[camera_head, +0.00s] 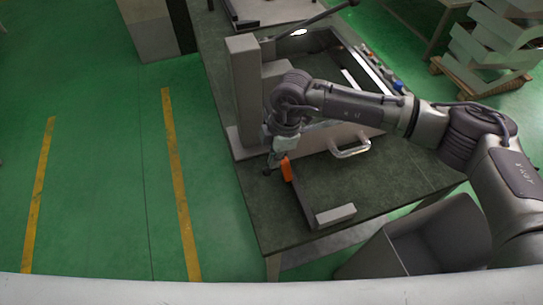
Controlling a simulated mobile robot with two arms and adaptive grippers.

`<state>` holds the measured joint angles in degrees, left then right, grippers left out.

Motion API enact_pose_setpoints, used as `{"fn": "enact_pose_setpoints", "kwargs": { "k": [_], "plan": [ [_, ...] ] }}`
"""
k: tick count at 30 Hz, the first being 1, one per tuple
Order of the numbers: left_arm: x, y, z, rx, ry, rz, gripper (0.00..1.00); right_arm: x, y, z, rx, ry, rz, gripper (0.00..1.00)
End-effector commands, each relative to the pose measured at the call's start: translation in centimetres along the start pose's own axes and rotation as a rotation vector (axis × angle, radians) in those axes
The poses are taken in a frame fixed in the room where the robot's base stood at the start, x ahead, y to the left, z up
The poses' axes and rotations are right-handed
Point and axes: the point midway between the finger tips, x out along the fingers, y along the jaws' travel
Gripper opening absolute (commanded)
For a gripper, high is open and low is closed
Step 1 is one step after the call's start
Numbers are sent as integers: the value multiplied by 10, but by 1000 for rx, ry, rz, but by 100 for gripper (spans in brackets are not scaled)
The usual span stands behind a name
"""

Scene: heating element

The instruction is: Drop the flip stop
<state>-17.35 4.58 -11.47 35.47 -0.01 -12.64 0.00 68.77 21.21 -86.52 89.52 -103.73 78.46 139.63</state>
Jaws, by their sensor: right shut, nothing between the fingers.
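The flip stop appears to be the orange piece (287,170) on a dark bar at the near part of the workbench. My right gripper (270,170) is shut and empty. It points down just to the left of the orange piece, and I cannot tell whether it touches it. The dark bar (301,204) runs from the orange piece toward the near edge and ends at a light grey block (336,214). My left gripper is not in view.
A grey machine with an upright column (246,90) and a handle (350,147) stands behind the gripper on the dark bench (390,181). A grey bin (430,243) is at the bench's right. Pale stacked parts (492,45) lie at the far right. Green floor at left is clear.

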Motion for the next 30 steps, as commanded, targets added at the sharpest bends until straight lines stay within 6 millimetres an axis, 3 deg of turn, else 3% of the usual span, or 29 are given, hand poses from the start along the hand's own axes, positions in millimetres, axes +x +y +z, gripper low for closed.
{"fn": "enact_pose_setpoints", "kwargs": {
  "k": [16, 30],
  "plan": [
    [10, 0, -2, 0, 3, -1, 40, -4, 0, 13, 6, 100, 0, 0],
    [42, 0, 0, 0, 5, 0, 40, -16, 0, 65, 10, 504, 1, 0]
  ]
}}
